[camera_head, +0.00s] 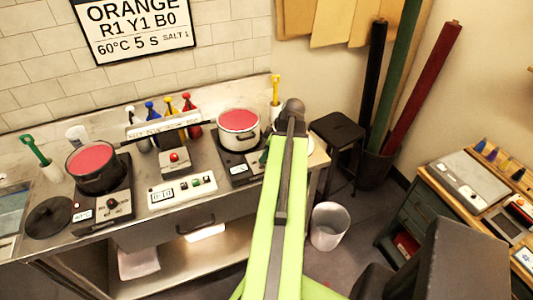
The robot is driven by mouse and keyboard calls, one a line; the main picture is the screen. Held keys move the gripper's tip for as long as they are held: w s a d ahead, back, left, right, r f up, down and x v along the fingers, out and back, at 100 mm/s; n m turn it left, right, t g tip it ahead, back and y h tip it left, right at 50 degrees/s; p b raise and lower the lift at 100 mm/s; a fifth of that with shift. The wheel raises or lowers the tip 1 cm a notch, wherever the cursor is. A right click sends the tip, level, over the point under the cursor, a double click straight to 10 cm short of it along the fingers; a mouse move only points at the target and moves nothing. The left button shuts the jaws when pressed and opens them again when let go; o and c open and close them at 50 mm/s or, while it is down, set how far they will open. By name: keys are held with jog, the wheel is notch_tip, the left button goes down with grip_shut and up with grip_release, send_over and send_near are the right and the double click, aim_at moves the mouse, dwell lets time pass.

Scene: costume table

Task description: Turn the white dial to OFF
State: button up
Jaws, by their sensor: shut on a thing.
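I see no white dial; the front right part of the hotplate (228,160) under the white pot (238,130) is hidden behind my green arm. That hotplate's small display (239,170) shows left of the arm, but I cannot read it. The pot holds something red. My arm rises from the bottom of the picture to a dark joint at the right end of the counter. My gripper does not show; the arm's own links cover the area behind them.
A dark pot (92,167) stands on the left hotplate, which has a black knob (112,204). A control box with a red button (174,158) and a white button panel (182,189) lie between the hotplates. A black stool (338,130) and a bin (329,226) stand right of the counter.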

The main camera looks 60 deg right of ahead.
grip_shut()
jog(key=shift+m+h, duration=0.3)
jog(key=shift+m, duration=0.3)
jog(key=o, duration=1)
grip_release()
jog(key=shift+p+v, duration=8.05)
jog(key=shift+v, duration=0.7)
jog(key=shift+f, duration=0.1)
jog(key=shift+c, duration=0.2)
